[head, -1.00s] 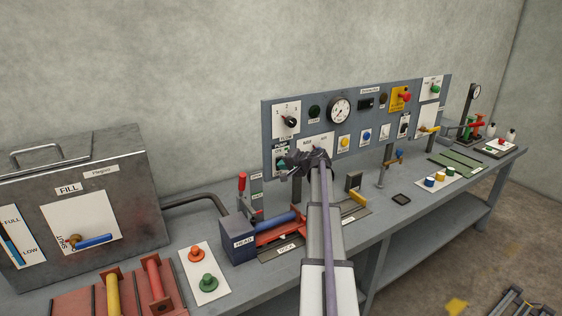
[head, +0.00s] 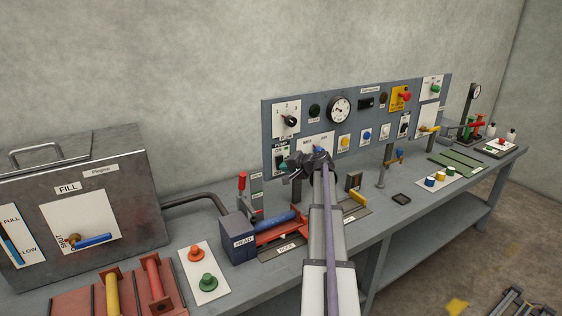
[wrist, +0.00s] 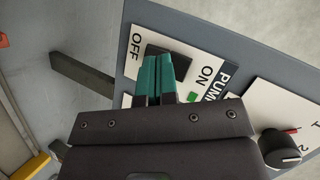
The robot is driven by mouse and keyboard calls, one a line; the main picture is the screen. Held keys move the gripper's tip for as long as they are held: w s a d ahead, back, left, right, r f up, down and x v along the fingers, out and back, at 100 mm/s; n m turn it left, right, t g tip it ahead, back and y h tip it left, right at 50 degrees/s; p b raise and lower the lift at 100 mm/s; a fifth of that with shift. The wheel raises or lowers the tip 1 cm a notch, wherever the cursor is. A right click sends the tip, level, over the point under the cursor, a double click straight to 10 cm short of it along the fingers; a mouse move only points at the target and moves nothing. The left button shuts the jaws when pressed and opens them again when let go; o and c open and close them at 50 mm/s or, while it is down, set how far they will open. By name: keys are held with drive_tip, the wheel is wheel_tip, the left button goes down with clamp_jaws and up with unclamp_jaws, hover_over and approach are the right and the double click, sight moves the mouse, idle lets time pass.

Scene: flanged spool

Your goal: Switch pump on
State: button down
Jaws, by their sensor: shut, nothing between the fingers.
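The pump switch (wrist: 181,62) is a black rocker on a white plate marked PUMP, with OFF near one end and ON near the other. It sits at the lower left of the grey panel, and the plate (head: 281,150) shows in the head view. My gripper (wrist: 160,60) is shut and empty, its two teal fingers side by side. The fingertips are over or against the rocker on its OFF side and hide part of it; I cannot tell whether they touch. The rocker's tilt is unclear. In the head view my gripper (head: 285,166) is at the switch.
A black rotary selector (wrist: 282,147) is beside the switch plate, above it in the head view (head: 290,120). A red-handled clamp (head: 242,184) and a blue block marked HEAD (head: 238,237) are on the bench below. A gauge (head: 340,109) is farther right.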

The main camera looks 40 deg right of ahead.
drive_tip(key=s, duration=0.1)
drive_tip(key=s+f+b, duration=0.1)
drive_tip(key=s, duration=0.1)
drive_tip(key=s+a, duration=0.1)
drive_tip(key=shift+s+f, duration=0.25)
drive_tip(key=shift+s, duration=0.05)
drive_tip(key=shift+a, duration=0.1)
drive_tip(key=s+a+f+n+g, duration=0.3)
drive_tip(key=s+a+n+g, duration=0.1)
drive_tip(key=a, duration=1.3)
drive_tip(key=s+a+f+n+g+h, duration=0.1)
drive_tip(key=s+a+f+n+g, duration=0.2)
drive_tip(key=a, duration=1.4)
drive_tip(key=s+a+f+n+g, duration=0.4)
drive_tip(key=s+a, duration=0.5)
drive_tip(key=a, duration=0.8)
drive_tip(key=shift+s+a+n+g, duration=0.15)
drive_tip(key=shift+s+n+g, duration=0.25)
drive_tip(key=shift+n+g, duration=0.6)
drive_tip(key=shift+f, duration=0.1)
